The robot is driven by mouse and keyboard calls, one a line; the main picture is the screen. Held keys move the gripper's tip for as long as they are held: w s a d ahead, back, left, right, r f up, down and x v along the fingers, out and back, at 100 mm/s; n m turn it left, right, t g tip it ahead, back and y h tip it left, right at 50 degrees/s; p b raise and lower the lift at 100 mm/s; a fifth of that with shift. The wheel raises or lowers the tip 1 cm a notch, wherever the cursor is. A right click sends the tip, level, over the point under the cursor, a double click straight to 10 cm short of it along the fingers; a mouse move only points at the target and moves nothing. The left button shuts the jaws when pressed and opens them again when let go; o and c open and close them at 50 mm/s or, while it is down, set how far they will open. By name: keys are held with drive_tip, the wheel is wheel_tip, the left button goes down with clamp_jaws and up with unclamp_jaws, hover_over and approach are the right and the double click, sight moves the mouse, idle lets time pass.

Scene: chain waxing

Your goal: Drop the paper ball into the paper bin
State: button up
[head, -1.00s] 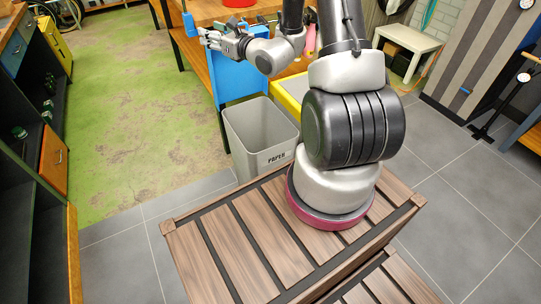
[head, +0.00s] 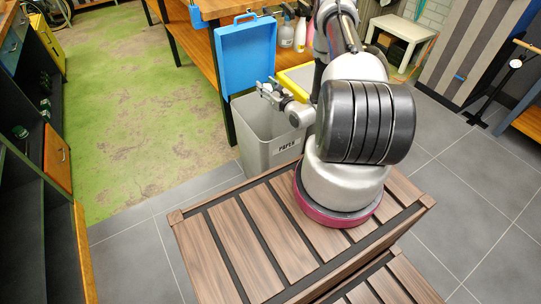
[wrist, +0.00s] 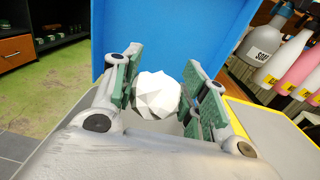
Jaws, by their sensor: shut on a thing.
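The white faceted paper ball (wrist: 157,94) sits between the green-padded fingers of my gripper (wrist: 160,90) in the wrist view. My gripper is shut on it. In the head view my gripper (head: 266,88) is over the opening of the grey paper bin (head: 268,155), above its rim. The bin stands upright on the floor and has a label reading "PAPER". The ball is too small to make out in the head view. The bin's inside is partly hidden by my gripper and arm.
A blue panel (head: 245,55) with a handle stands behind the bin. A yellow-rimmed bin (head: 299,77) is to the right of the paper bin, partly hidden by my arm. Labelled bottles (wrist: 263,52) stand at the right in the wrist view. A wooden workbench (head: 207,40) is behind.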

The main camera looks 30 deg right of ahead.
drive_tip(key=shift+f, duration=2.3)
drive_tip(key=o, duration=0.8)
drive_tip(key=shift+c, duration=0.2)
drive_tip(key=s, duration=1.2)
drive_tip(key=shift+d, duration=0.4)
